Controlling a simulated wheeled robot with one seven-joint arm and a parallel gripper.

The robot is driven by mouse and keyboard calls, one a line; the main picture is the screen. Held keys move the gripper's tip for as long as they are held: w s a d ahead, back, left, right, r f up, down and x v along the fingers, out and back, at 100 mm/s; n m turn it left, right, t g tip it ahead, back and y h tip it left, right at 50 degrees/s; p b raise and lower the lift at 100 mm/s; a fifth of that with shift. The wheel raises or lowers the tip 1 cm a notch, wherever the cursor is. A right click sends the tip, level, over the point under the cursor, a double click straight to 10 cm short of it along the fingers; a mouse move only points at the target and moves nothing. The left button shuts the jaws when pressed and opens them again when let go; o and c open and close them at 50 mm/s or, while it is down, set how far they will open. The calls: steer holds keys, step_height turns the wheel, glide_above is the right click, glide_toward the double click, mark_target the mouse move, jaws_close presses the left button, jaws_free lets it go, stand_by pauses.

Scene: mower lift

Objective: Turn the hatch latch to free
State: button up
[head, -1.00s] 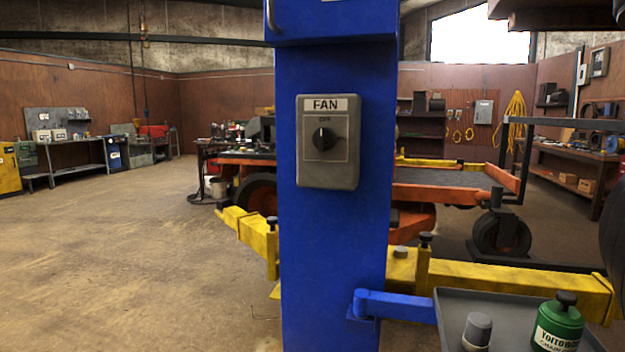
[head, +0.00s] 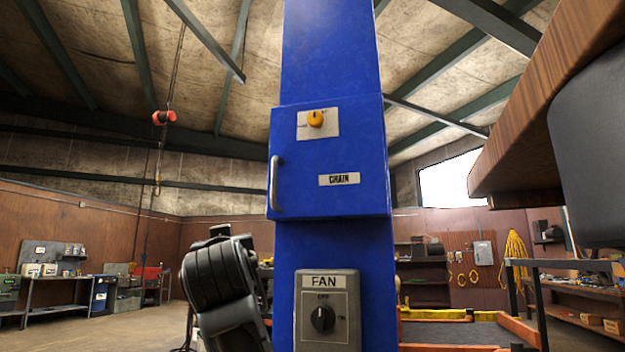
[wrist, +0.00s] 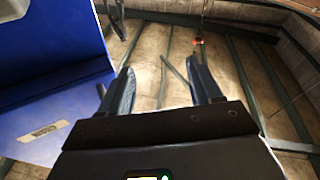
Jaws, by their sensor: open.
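The hatch (head: 300,190) is a blue box door marked CHAIN on a blue column, and it looks shut. Its latch is a round orange-yellow knob (head: 316,118) on a white plate near the top. The plate's markings are too small to read. A pale upright handle (head: 274,183) is on the door's left edge. My gripper (wrist: 160,66) is open and empty in the wrist view, with blue metal and a small label on the left. The latch is not in the wrist view. My black arm shows in the head view, left of the column and below the hatch.
A grey FAN switch (head: 322,318) is on the column below the hatch. A brown wooden overhang with a dark padded block (head: 590,140) juts in at the upper right. The floor (head: 120,332) at the left is open.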

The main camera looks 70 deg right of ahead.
steer(key=s+d+r+m+g+h, duration=0.1)
steer(key=s+r+m+g+h, duration=0.15)
steer(key=r, duration=0.45)
steer(key=s+d+r+m+g+h, duration=0.1)
steer(key=s+r+g, duration=0.1)
steer(key=s+r, duration=0.3)
steer(key=m+g+h+p, duration=0.1)
steer(key=m+g+h, duration=0.1)
steer(key=m+g, duration=0.35)
glide_toward(314, 118)
steer(key=d, duration=0.1)
steer(key=shift+n, duration=0.3)
steer(key=p+x, duration=0.1)
steer(key=x, duration=0.1)
steer(key=p+x, duration=0.1)
steer(key=x, duration=0.2)
steer(key=p+x, duration=0.1)
steer(key=x, duration=0.1)
steer(key=shift+d+r, duration=0.15)
steer(key=shift+r, duration=0.2)
steer(key=c, duration=1)
